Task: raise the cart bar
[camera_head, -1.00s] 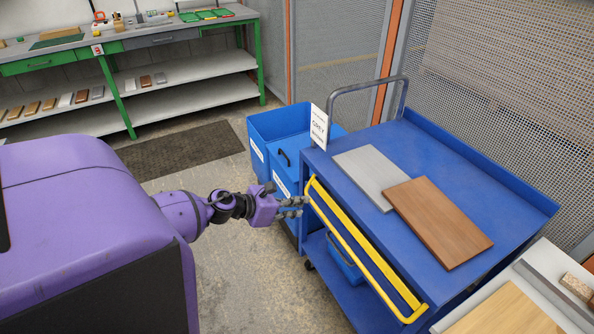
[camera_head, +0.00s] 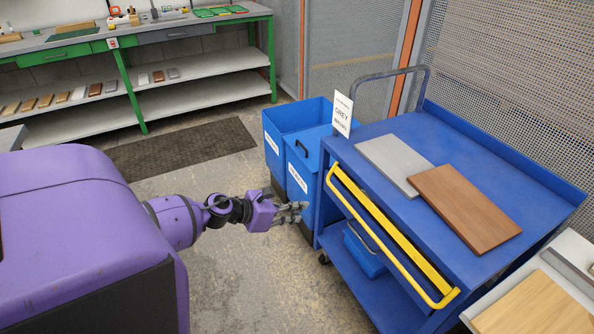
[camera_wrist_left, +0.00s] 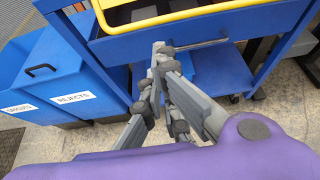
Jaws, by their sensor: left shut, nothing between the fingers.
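The blue cart (camera_head: 455,165) stands right of my left arm. Its yellow bar (camera_head: 385,244) runs along the cart's near side, sticking out a little below the top's edge, beside a yellow strip on the cart. My left gripper (camera_head: 303,207) is shut and empty, in the air left of the bar's far end and apart from it. In the left wrist view the closed fingers (camera_wrist_left: 160,62) point at the cart's side, below the yellow bar (camera_wrist_left: 190,14). My right gripper is not in view.
A grey board (camera_head: 394,162) and a brown board (camera_head: 464,206) lie on the cart, with a sign (camera_head: 342,114) at its corner. Blue bins (camera_head: 303,172) stand close behind my gripper. A table (camera_head: 535,305) is at the lower right. The floor before the cart is clear.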

